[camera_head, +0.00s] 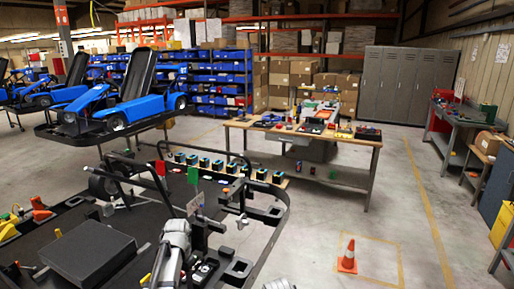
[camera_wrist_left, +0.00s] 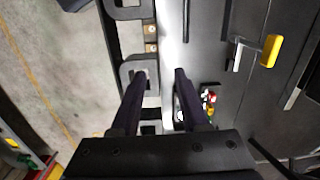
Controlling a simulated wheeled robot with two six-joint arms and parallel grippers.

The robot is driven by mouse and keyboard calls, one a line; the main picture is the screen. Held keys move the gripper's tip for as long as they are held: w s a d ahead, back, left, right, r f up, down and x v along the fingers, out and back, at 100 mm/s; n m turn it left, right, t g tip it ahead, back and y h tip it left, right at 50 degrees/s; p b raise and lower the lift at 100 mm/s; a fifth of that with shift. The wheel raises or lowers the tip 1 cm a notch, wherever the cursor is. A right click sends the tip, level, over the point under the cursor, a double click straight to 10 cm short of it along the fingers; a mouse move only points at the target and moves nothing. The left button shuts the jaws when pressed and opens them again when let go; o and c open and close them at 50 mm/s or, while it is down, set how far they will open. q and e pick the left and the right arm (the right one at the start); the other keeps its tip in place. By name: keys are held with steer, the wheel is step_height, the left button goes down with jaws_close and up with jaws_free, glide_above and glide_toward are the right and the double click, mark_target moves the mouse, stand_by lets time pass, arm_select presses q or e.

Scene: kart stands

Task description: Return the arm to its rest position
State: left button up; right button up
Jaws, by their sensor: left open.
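My left gripper (camera_wrist_left: 160,73) shows in the wrist view with its two dark fingers spread apart and nothing held between them. Below the fingers are a light grey strip (camera_wrist_left: 173,30) and black brackets (camera_wrist_left: 128,12) at the edge of a dark kart. In the head view a grey and white arm link (camera_head: 174,243), which looks like mine, rises at the bottom over the kart (camera_head: 65,216). The left fingertips are hard to pick out there among dark kart parts. My right gripper does not show.
A wooden workbench (camera_head: 352,143) with tools stands behind the kart. A blue kart (camera_head: 124,100) sits on a stand at left. An orange cone (camera_head: 348,258) stands on the floor at right, where the floor is mostly clear. A yellow-handled lever (camera_wrist_left: 270,50) sticks up near the left gripper.

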arm_select(q)
steer(key=s+d+f+b, duration=0.2)
steer(key=s+d, duration=0.8)
steer(key=s+d+f+b, duration=0.2)
steer(key=s+d+f, duration=0.1)
steer(key=s+d, duration=0.6)
steer(key=shift+s+d+f+y, duration=0.2)
steer(key=shift+s+d+y, duration=0.2)
steer(key=shift+s, duration=0.55)
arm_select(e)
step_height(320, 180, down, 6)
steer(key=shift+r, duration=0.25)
